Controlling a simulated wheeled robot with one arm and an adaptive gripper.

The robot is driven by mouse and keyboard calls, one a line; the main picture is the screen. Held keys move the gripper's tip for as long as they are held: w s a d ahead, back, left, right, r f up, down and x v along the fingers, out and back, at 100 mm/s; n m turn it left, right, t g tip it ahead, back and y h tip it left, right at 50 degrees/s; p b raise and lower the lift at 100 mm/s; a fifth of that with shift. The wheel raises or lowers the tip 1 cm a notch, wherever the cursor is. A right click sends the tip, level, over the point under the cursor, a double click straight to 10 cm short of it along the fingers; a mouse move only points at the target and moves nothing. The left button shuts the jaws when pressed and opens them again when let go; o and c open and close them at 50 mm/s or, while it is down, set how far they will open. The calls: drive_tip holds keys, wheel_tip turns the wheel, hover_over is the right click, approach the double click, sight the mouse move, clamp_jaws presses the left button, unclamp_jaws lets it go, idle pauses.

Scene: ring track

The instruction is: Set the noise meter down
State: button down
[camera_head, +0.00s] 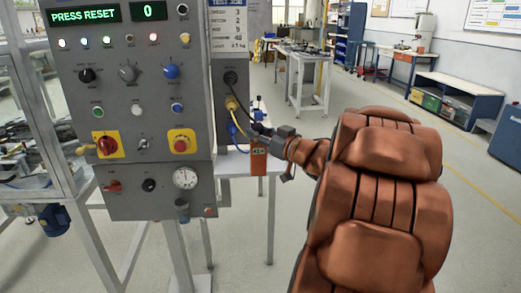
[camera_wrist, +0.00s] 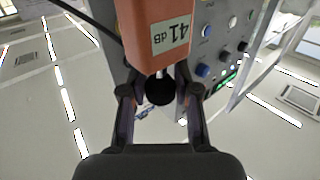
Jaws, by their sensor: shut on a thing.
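The noise meter is an orange box with a display reading 41 dB. In the wrist view the noise meter (camera_wrist: 160,22) is at the top centre, with a dark round tip between the fingers of my gripper (camera_wrist: 160,95). In the head view the noise meter (camera_head: 259,160) hangs upright below my gripper (camera_head: 262,140), beside the right side of the control panel. My gripper is shut on it. The fingertips are small and partly hidden in the head view.
A grey control panel (camera_head: 130,150) with knobs, buttons and a gauge stands at left, its screen reading PRESS RESET. A white table (camera_head: 235,165) is behind the meter. Cables (camera_head: 240,118) run from the panel's side near my gripper. Open floor (camera_head: 330,95) lies to the right.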

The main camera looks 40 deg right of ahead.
drive_tip(key=w+d+f, duration=0.2)
drive_tip(key=w+d, duration=0.2)
drive_tip(key=d, duration=0.2)
drive_tip(key=w+d+f, duration=0.3)
drive_tip(key=w+d, duration=0.1)
drive_tip(key=d, duration=0.2)
drive_tip(key=shift+d, duration=0.35)
idle(0.4)
drive_tip(key=c, duration=0.8)
unclamp_jaws()
drive_tip(key=shift+f, duration=0.1)
drive_tip(key=shift+c, duration=0.2)
drive_tip(key=s, duration=1.2)
